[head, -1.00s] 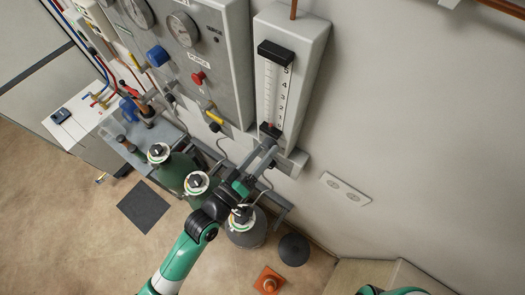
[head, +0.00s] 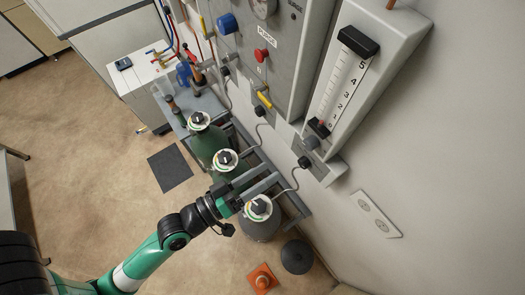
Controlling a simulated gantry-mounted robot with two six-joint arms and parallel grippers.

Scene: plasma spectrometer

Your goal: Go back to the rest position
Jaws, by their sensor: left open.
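My left arm comes in from the lower left, green, white and black. My left gripper (head: 266,177) is open, with its two grey fingers apart and pointing up and right. Nothing shows between the fingers. It is in front of the cylinder rack and overlaps the nearest grey cylinder (head: 260,228) in the picture; I cannot tell whether they touch. My right gripper is not in view.
Two green cylinders (head: 207,143) (head: 229,172) stand in the rack to the left. A grey gas panel (head: 285,65) with a red button (head: 262,55) hangs above. An orange cone (head: 262,278) and a dark round object (head: 297,257) are on the floor.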

